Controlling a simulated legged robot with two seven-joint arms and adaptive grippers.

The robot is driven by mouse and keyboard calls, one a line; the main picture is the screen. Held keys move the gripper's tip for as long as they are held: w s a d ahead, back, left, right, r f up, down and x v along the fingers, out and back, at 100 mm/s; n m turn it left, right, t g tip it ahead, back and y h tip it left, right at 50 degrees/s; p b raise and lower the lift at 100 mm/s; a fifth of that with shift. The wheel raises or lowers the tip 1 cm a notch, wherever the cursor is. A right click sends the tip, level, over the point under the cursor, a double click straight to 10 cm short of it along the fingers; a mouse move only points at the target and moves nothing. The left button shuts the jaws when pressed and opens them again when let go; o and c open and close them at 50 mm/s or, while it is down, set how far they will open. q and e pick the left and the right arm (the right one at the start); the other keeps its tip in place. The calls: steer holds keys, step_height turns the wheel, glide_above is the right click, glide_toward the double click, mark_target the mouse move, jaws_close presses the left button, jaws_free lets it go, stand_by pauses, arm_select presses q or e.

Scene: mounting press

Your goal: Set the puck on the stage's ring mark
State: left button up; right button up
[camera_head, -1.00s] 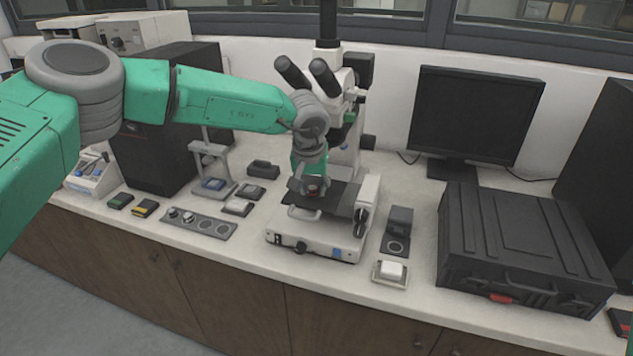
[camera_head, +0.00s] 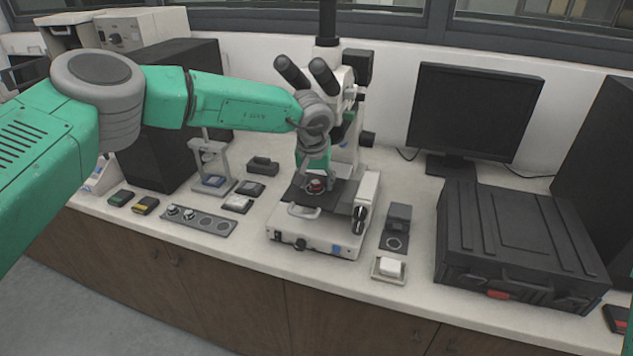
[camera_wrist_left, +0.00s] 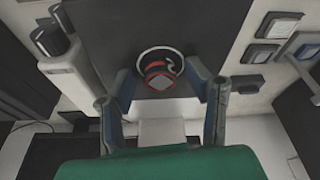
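The puck (camera_head: 316,185), red-sided with a dark top, sits on the microscope's black stage (camera_head: 333,198). In the left wrist view the puck (camera_wrist_left: 158,73) stands on the black stage (camera_wrist_left: 135,25), with the white ring mark (camera_wrist_left: 172,50) showing around its far side. It looks a little off the ring's centre, towards the gripper; the ring's near side is hidden. My left gripper (camera_head: 314,173) is just above and behind the puck. In the wrist view its fingers (camera_wrist_left: 162,88) are spread on either side, with gaps to the puck. My right gripper is not in view.
The microscope's eyepieces (camera_head: 307,73) and column stand close to my left arm. A grey strip with round wells (camera_head: 198,221) lies left of the white base, a small dish with a white block (camera_head: 390,268) right of it. A black case (camera_head: 520,240) fills the right.

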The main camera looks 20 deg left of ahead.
arm_select(q)
steer(key=shift+a, duration=0.1)
steer(key=shift+r, duration=0.15)
steer(key=shift+r+b, duration=0.4)
steer(key=shift+r, duration=0.05)
steer(key=s+d+b, duration=0.1)
steer(key=s+b, duration=0.1)
steer(key=s, duration=1)
steer(key=s+a+f+m+t+y, duration=0.1)
steer(key=s+a+f+m+t, duration=0.1)
steer(key=s+f, duration=1.2)
steer(key=s+a+f+g, duration=0.2)
steer(key=s+a+f, duration=0.1)
steer(key=s, duration=0.7)
steer(key=s+a+f+g+h, duration=0.1)
steer(key=s+a+f, duration=0.3)
steer(key=s, duration=0.7)
steer(key=shift+a+f+g, duration=0.3)
steer(key=shift+g, duration=0.5)
